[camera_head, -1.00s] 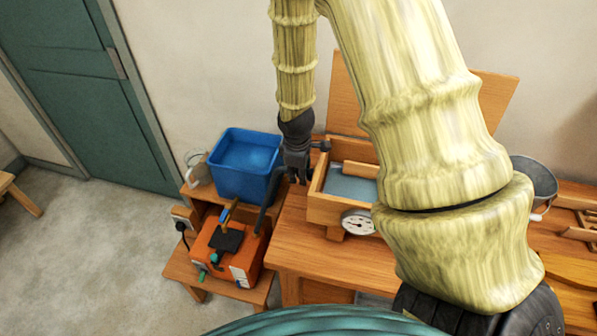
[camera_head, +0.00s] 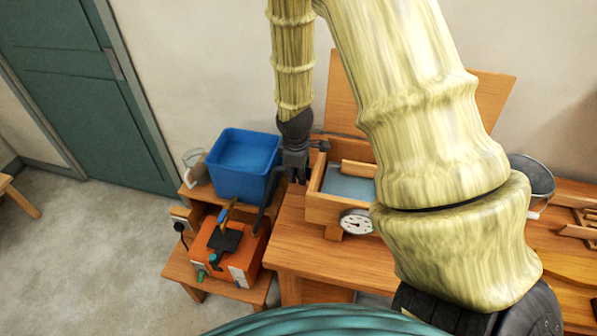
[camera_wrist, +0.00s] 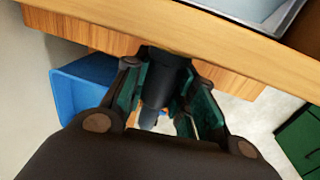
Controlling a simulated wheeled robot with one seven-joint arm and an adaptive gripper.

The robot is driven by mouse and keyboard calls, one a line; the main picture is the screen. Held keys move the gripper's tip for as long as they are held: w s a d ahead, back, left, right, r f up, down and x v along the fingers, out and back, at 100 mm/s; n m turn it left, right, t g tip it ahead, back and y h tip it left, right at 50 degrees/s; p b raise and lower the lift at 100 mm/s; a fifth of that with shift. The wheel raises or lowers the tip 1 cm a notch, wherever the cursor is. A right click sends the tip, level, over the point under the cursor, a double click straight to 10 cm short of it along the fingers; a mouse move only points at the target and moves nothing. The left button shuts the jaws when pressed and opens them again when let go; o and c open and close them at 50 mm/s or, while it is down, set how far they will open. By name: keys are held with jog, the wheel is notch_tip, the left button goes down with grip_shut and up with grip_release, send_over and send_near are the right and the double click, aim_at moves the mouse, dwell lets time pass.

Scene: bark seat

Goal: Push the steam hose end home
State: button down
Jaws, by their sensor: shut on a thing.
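My gripper (camera_head: 295,172) is at the left end of the wooden steam box (camera_head: 322,208), beside the blue tub. In the wrist view my gripper (camera_wrist: 165,105) is shut on the dark end of the steam hose (camera_wrist: 163,85), which meets or nearly meets the box's wooden wall (camera_wrist: 110,38). I cannot tell how deep the hose end sits. In the head view the dark hose (camera_head: 262,220) runs down from the gripper to the orange steam generator (camera_head: 225,262) on a low stand.
A blue tub (camera_head: 240,180) stands close left of my gripper, with a clear jug (camera_head: 193,165) beyond it. A round dial (camera_head: 356,222) is on the box front. A metal bucket (camera_head: 533,178) is at right on the bench (camera_head: 305,262).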

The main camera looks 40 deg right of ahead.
jog(key=shift+w+a, duration=0.75)
jog(key=shift+w, duration=0.1)
jog(key=w+a+p, duration=0.1)
jog(key=w+a, duration=0.3)
jog(key=w, duration=0.1)
jog(key=shift+w+a, duration=0.15)
jog(key=shift+a, duration=0.15)
dwell(0.5)
jog(key=shift+r, duration=0.1)
